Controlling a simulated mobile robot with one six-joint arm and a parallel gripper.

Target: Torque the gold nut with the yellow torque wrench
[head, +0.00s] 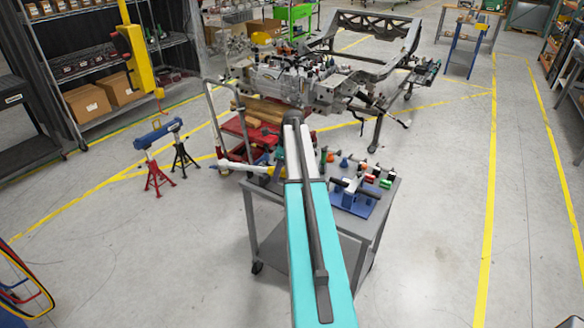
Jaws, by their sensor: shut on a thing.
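My arm (320,245) reaches from the bottom edge toward the chassis fixture (300,80). Its dark far joint (290,117) overlaps the front of the fixture in this view. My gripper is not visible; the arm seems to hide it. I cannot make out the gold nut on the fixture. I cannot clearly pick out the yellow torque wrench either. A small yellow patch shows beside my arm above the grey cart (376,230), but its shape is too small to tell.
The cart holds several coloured tools and a blue stand (352,198). A red wheeled trolley (252,132) stands below the fixture.

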